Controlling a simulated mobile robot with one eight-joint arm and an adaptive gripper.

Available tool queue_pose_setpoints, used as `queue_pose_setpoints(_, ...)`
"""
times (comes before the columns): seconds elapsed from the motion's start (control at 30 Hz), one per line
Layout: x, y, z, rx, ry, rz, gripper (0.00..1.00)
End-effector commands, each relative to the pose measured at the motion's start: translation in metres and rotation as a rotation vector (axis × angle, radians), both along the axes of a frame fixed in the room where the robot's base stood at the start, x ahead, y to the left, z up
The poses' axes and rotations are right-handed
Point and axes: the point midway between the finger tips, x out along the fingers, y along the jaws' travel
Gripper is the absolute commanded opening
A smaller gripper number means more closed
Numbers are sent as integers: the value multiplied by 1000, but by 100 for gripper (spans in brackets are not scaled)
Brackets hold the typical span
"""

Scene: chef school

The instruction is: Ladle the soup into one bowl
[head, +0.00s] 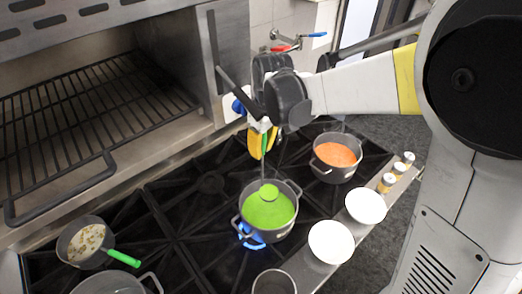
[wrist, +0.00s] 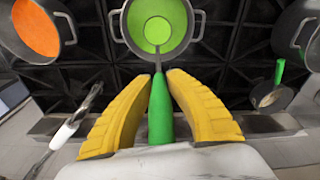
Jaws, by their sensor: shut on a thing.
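A pot of green soup (head: 279,214) stands on a lit burner in the middle of the stove; it also shows in the wrist view (wrist: 177,37). My gripper (head: 262,143) is above this pot. In the wrist view its two yellow fingers (wrist: 161,78) are shut on the green handle of the ladle (wrist: 160,112). The ladle points down, and its round bowl is at the green soup, filled or coated with green. Two empty white bowls, a nearer one (head: 331,242) and a farther one (head: 366,206), sit on the counter ledge right of the pot.
A pot of orange soup (head: 336,156) stands behind, to the right. Several small jars (head: 387,182) stand on the ledge beyond the bowls. A metal pot (head: 274,283) is at the front. An open oven with a rack (head: 90,115) is at the upper left.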

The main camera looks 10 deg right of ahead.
Motion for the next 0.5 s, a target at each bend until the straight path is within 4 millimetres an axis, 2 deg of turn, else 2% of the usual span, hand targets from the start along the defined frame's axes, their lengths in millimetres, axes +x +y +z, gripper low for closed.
queue_pose_setpoints(0.33, -1, -1, 2, 0, 0, 0, 0)
queue_pose_setpoints(0.5, -10, -16, 2, 0, 0, -3, 0)
